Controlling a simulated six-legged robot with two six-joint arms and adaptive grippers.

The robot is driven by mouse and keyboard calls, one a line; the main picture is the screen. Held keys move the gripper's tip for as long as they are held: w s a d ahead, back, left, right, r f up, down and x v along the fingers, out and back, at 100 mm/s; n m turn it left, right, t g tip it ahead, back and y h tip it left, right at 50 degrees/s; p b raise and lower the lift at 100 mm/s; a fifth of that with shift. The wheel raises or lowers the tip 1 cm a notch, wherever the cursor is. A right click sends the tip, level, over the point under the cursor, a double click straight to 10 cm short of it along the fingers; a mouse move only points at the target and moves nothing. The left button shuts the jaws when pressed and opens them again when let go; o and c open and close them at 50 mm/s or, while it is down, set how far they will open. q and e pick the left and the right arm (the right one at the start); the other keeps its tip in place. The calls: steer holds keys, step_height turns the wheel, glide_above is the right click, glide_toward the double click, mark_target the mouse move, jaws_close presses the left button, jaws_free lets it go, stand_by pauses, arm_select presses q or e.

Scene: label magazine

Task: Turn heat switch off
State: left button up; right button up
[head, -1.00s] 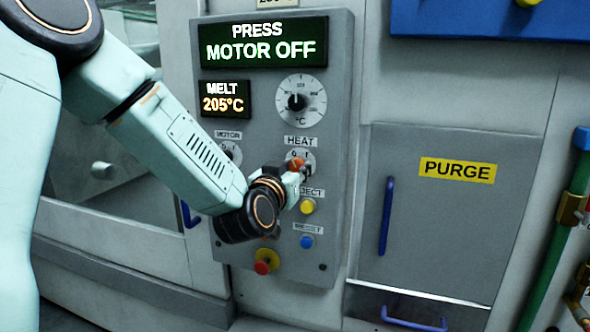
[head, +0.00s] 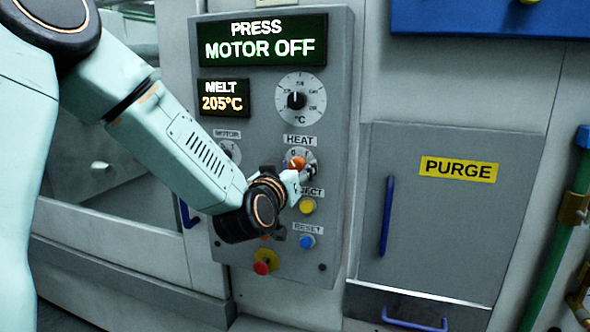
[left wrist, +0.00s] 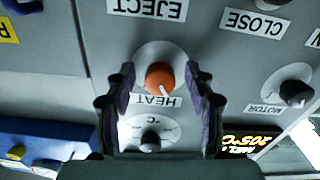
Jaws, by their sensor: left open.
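The heat switch (head: 297,163) is an orange knob on a pale round plate under the HEAT label, on the grey control panel (head: 338,100). In the left wrist view the picture is upside down, and the orange knob (left wrist: 160,76) sits between the two dark fingers of my left gripper (left wrist: 160,95). The fingers are apart, with a gap on each side of the knob. In the head view my left gripper (head: 296,178) is at the knob and partly covers its plate. My right gripper is not in view.
The motor switch (head: 230,152) is left of the heat switch. A yellow eject button (head: 307,205), a blue reset button (head: 307,241) and a red button (head: 261,267) are below. The display (head: 263,41) reads PRESS MOTOR OFF. A purge door (head: 450,220) with a blue handle is at right.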

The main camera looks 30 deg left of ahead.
arm_select(q)
steer(key=shift+s+r, duration=0.15)
steer(key=shift+s, duration=0.05)
steer(key=shift+s, duration=0.2)
steer(key=v, duration=0.7)
steer(key=shift+w+d, duration=0.1)
